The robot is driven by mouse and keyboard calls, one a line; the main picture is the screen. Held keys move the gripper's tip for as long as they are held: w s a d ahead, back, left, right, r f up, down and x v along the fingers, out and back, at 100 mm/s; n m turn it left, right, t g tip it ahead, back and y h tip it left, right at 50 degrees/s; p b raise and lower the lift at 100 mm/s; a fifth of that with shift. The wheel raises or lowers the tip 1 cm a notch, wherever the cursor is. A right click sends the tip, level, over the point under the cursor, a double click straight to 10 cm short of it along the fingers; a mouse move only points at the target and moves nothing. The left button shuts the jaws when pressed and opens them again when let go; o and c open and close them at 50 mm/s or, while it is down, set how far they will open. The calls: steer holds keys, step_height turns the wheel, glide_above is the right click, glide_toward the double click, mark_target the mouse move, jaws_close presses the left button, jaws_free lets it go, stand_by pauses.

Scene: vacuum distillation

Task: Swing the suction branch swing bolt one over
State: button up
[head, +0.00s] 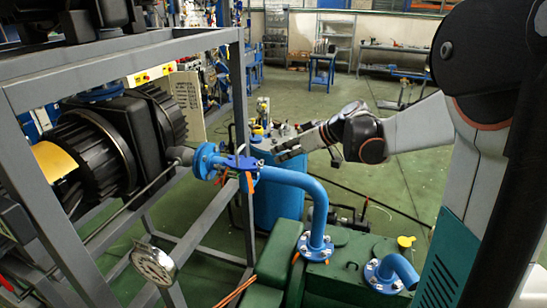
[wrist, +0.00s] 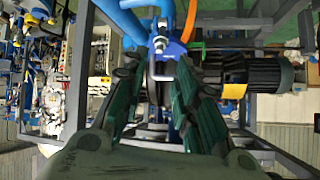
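The blue suction branch (head: 290,180) runs from a flange on the left to the green pump body. A blue clamp joint (head: 240,163) with an orange part below sits on this branch. In the wrist view a bright metal swing bolt (wrist: 160,44) shows beside a blue bracket (wrist: 174,47), ahead of the fingertips; I cannot tell which numbered bolt it is. My gripper (head: 282,148) is right of the clamp joint and looks apart from it. In the wrist view its two green-padded fingers (wrist: 157,78) are spread, with nothing held between them.
A grey steel frame (head: 238,95) with a black finned motor (head: 92,150) stands at left. A pressure gauge (head: 154,264) hangs low there. A blue drum (head: 280,195) stands behind the pipe. The green pump (head: 340,270) fills the lower right. Open floor lies beyond.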

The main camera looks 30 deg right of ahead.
steer(key=shift+v, duration=1.7)
steer(key=n+g+h+p, duration=0.2)
steer(key=n+g+p, duration=0.4)
steer(key=n+p, duration=0.4)
glide_toward(262, 160)
steer(key=shift+m, duration=0.3)
steer(key=p+x, duration=0.2)
steer(key=x, duration=0.7)
steer(key=shift+c, duration=0.6)
jaws_close()
